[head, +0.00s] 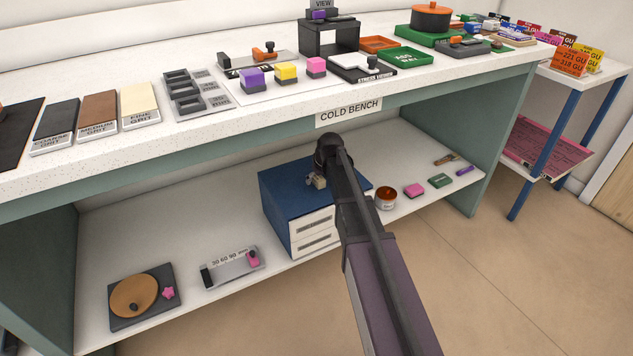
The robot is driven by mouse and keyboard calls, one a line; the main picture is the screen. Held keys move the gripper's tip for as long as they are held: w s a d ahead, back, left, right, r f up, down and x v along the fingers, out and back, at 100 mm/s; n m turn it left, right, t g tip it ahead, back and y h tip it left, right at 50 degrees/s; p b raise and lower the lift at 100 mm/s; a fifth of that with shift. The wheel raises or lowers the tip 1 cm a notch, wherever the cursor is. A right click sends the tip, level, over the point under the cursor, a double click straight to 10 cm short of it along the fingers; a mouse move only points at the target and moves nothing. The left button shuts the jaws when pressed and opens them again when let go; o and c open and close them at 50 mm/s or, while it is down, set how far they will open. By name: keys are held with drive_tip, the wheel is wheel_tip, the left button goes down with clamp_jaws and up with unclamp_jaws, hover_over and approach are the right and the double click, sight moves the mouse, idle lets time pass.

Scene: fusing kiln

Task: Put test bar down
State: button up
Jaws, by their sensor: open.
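My arm reaches from the bottom of the head view toward the blue drawer unit (285,205) under the bench. My gripper (318,182) is at the arm's far end, in front of that unit's top. It is small and partly hidden by my arm; it is open, and I see nothing held in it. I cannot pick out the test bar for certain. On the cold bench (130,150) stand a black viewer box (331,37), a white plate marked stress viewer (362,68), and purple (251,80), yellow (286,72) and pink (316,67) blocks.
Grit slabs (98,113) and a grey slotted tray (195,92) lie on the bench at left. A blue-legged rack (545,150) stands at right.

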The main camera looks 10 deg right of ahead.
clamp_jaws()
drive_tip(key=shift+r, duration=0.15)
wheel_tip(320, 180, up, 3)
drive_tip(key=p, duration=0.3)
drive_tip(key=shift+r+p, duration=0.15)
drive_tip(key=shift+p, duration=0.15)
drive_tip(key=s+r+p, duration=0.1)
drive_tip(key=s, duration=1.5)
drive_tip(key=shift+a+r, duration=0.2)
drive_tip(key=shift+a, duration=0.1)
